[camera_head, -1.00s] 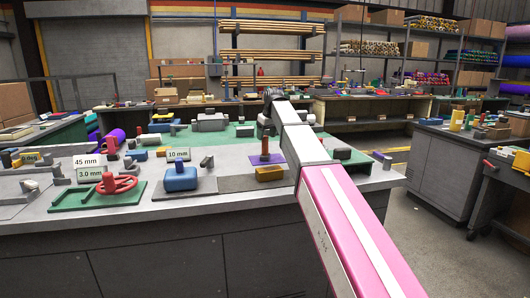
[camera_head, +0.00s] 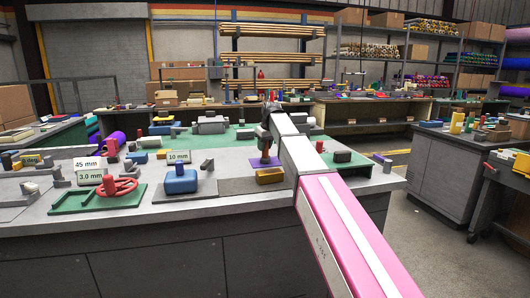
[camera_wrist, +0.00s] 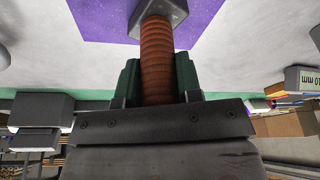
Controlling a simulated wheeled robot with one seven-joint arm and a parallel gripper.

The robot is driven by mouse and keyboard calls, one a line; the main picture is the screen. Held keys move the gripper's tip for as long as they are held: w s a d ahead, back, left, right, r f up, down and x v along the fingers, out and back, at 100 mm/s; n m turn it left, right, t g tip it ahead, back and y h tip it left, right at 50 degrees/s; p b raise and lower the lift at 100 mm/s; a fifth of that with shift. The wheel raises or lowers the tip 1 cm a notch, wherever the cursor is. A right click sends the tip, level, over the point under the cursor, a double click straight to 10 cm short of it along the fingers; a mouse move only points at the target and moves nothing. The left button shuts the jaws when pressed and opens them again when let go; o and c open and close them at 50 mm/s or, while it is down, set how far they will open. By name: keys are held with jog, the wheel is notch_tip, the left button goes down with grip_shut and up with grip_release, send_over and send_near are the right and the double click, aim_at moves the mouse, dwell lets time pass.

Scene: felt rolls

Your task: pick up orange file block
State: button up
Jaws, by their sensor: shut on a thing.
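The orange file block (camera_wrist: 157,55) has a ribbed orange-brown upright post on a grey base (camera_wrist: 158,14). In the wrist view its base is over a purple mat (camera_wrist: 100,20); I cannot tell whether it touches the mat. My gripper (camera_wrist: 158,85) is shut on the post, with a dark green finger on each side. In the head view my gripper (camera_head: 265,142) is over the purple mat (camera_head: 255,162) at the right part of the bench. There the gripper hides most of the post.
A blue block (camera_head: 180,181) and a red handwheel (camera_head: 117,188) stand to the left. The bench's front strip is clear.

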aim_at(262, 157)
jog(key=shift+r, duration=0.1)
jog(key=shift+r, duration=0.5)
jog(key=s+a+r, duration=0.5)
jog(key=a+r, duration=0.5)
jog(key=shift+s, duration=0.35)
jog(key=shift+a+f, duration=0.1)
